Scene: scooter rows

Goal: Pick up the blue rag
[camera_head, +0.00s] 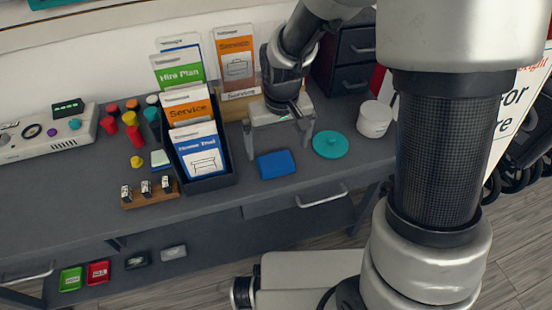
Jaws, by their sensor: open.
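The blue rag (276,164) lies flat and folded on the grey workbench, near its front edge, right of the black brochure holder. My gripper (279,150) is above and just behind the rag, pointing down. Its two fingers are spread apart, one on the left and one on the right, with nothing seen between them. The rag shows below the fingers and looks apart from them, though the exact height gap is hard to judge.
A teal lid (330,145) lies close right of the rag, with a white tub (375,119) behind it. The black brochure holder (212,181) stands close on the left. A dark drawer unit (345,58) stands behind. Bare bench (60,185) shows at left.

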